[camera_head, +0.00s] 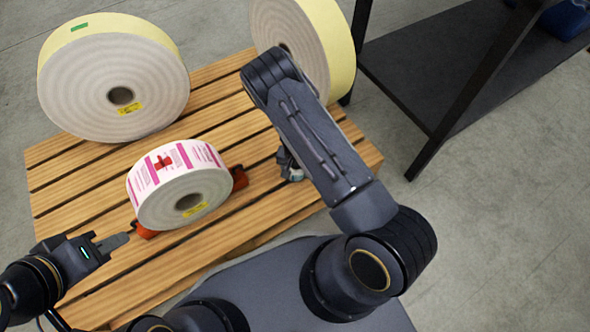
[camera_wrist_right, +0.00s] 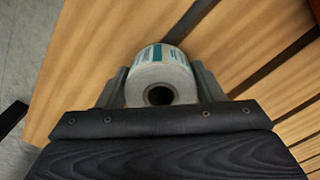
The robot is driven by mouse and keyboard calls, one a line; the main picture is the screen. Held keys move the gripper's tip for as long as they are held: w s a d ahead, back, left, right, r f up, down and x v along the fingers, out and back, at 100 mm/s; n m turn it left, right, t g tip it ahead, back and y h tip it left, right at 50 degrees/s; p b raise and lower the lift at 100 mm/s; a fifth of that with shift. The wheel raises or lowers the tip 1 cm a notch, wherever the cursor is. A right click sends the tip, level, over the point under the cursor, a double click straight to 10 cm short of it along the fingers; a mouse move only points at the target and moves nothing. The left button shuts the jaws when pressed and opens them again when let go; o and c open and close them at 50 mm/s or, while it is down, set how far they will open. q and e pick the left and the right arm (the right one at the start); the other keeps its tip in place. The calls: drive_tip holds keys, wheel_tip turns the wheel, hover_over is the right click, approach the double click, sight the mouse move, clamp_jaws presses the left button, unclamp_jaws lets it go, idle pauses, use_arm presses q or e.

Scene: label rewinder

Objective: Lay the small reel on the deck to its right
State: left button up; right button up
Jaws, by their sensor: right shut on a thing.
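The small reel (camera_wrist_right: 162,78) is white with a teal-printed label band and a dark core hole. In the right wrist view it sits between the two fingers of my right gripper (camera_wrist_right: 161,88), which is shut on it. In the head view, my right forearm mostly hides this gripper (camera_head: 290,164), over the right part of the slatted wooden deck (camera_head: 237,232). I cannot tell whether the reel touches the slats. My left gripper (camera_head: 113,243) is at the deck's left front, beside the pink-labelled reel; its finger gap is unclear.
A white reel with pink labels (camera_head: 170,190) stands on the deck between red chocks (camera_head: 240,178). Two large cream reels (camera_head: 115,80) (camera_head: 325,40) stand at the back. A dark-framed table (camera_head: 440,70) is at the right. Some slats right of my right gripper are bare.

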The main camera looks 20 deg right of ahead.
drive_tip(key=shift+f, duration=0.1)
drive_tip(key=o, duration=1.1)
drive_tip(key=shift+c, duration=0.2)
drive_tip(key=s+a+r+n+t+y+p, duration=0.1)
drive_tip(key=s+r+y+p, duration=0.15)
drive_tip(key=r, duration=1.65)
drive_tip(key=s+a+r+t+y+p, duration=0.1)
drive_tip(key=s+a+r+y+p, duration=0.15)
drive_tip(key=r, duration=1.55)
drive_tip(key=s+d+r+n+t, duration=0.1)
drive_tip(key=s+r+n, duration=0.1)
drive_tip(key=s+r, duration=0.4)
drive_tip(key=s+d+r+n+t+h, duration=0.1)
drive_tip(key=s+r+n+t, duration=0.1)
drive_tip(key=s+r, duration=0.4)
drive_tip(key=s, duration=0.5)
drive_tip(key=shift+d+n+t+p, duration=0.25)
drive_tip(key=shift+n+t+p, duration=0.05)
drive_tip(key=shift+n, duration=0.1)
